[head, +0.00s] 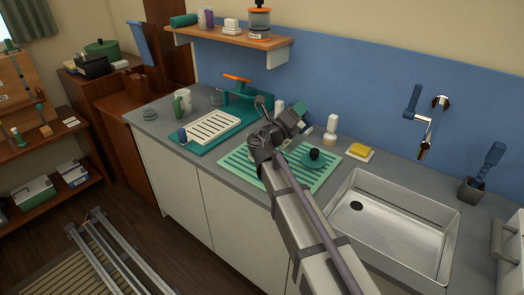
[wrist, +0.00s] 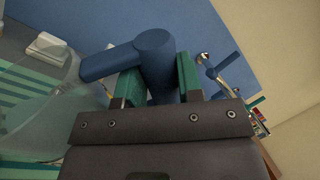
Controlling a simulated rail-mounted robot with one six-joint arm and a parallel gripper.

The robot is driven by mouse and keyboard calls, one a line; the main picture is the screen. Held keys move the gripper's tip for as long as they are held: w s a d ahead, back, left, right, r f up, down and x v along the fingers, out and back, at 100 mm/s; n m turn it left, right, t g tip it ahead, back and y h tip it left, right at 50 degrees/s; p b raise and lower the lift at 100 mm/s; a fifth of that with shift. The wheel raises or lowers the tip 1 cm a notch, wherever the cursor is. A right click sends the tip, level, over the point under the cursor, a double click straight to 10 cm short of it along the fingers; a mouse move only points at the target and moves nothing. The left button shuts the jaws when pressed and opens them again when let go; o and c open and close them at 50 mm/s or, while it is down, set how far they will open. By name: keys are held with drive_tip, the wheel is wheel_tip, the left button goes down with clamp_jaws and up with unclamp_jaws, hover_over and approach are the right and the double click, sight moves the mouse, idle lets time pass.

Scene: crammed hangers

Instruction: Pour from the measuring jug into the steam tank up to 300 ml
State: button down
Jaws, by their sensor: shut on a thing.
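My gripper (head: 292,122) is above the counter, over the back of the green-and-white slatted mat. In the wrist view its green-padded fingers (wrist: 160,85) are shut on a thick blue handle (wrist: 154,48). A clear, see-through vessel (wrist: 40,105), which looks like the measuring jug, joins this handle at the left. Its level marks and contents cannot be read. In the head view the jug is not clearly made out beside my gripper. I cannot tell for sure which thing is the steam tank; a teal stand with an orange lever (head: 237,78) is behind the slatted white tray.
A white bottle (head: 331,128) and a yellow sponge (head: 360,151) stand behind. The sink (head: 395,225) and tap (head: 424,140) are at right. A wooden shelf (head: 228,38) overhangs the back.

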drive_tip(key=shift+w+a+r+n+p, duration=0.25)
drive_tip(key=shift+a+r+n+p, duration=0.1)
drive_tip(key=shift+r+n, duration=0.15)
idle(3.0)
drive_tip(key=s+d+f+m+g+b, duration=0.3)
drive_tip(key=d+f+m+b, duration=0.1)
drive_tip(key=f+m+b, duration=0.6)
drive_tip(key=s+d+f+m+p, duration=0.1)
drive_tip(key=s+d+f, duration=0.1)
drive_tip(key=s+d, duration=0.2)
drive_tip(key=shift+d, duration=1.25)
wheel_tip(320, 180, up, 9)
drive_tip(key=p, duration=0.9)
drive_tip(key=shift+p, duration=0.3)
